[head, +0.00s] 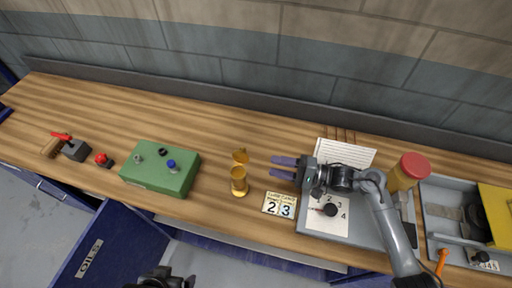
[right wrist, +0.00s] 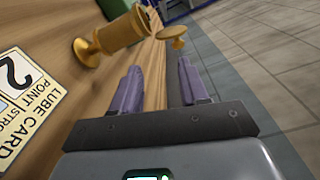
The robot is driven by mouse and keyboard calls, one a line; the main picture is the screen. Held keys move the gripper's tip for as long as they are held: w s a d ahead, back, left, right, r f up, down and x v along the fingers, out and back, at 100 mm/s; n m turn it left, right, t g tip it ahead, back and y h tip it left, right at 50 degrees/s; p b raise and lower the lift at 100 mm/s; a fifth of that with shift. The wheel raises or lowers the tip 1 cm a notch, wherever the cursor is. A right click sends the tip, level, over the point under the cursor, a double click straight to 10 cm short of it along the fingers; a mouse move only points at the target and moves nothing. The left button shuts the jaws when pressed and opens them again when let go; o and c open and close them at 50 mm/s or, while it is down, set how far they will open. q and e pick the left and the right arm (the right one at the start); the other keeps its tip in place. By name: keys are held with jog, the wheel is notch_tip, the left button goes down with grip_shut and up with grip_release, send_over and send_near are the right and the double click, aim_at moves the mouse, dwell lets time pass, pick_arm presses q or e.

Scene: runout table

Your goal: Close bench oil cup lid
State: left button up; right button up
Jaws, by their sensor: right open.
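The brass oil cup (head: 239,183) stands upright on the wooden bench, left of my right gripper. Its lid (head: 240,156) is open, raised on the far side of the cup. In the right wrist view the cup (right wrist: 118,36) and the lid (right wrist: 178,38) lie ahead of the fingers, with the lid swung away from the cup mouth. My right gripper (head: 274,167) is open and empty. Its purple fingers point left toward the cup and lid, with a gap between. A dark part of my left gripper (head: 160,280) shows at the bottom edge; its jaw state is unclear.

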aim_at(243, 150)
pick_arm(q)
jog(key=shift+s+a+f+b, duration=0.15)
jog(key=shift+f+b, duration=0.15)
jog(key=shift+f, duration=0.15)
jog(key=shift+s+a+f+b, duration=0.1)
jog(key=shift+a+f+b, duration=0.15)
jog(key=shift+f, duration=0.2)
jog(key=shift+s+a+f+b, duration=0.1)
jog(key=shift+f+b, duration=0.25)
jog(key=shift+f, duration=0.1)
pick_arm(e)
jog(key=shift+n, duration=0.4)
jog(key=shift+w+a+r, duration=0.4)
jog(key=shift+w+a, duration=0.5)
jog(key=shift+a, duration=0.85)
jog(key=shift+w+a+r, duration=0.35)
jog(key=shift+w+a, duration=0.6)
jog(key=shift+a, duration=0.85)
jog(key=shift+w+a+r, duration=0.4)
jog(key=shift+w+a, duration=0.5)
jog(key=shift+a, duration=0.85)
pick_arm(q)
jog(key=shift+a, duration=0.1)
pick_arm(e)
grip_shut()
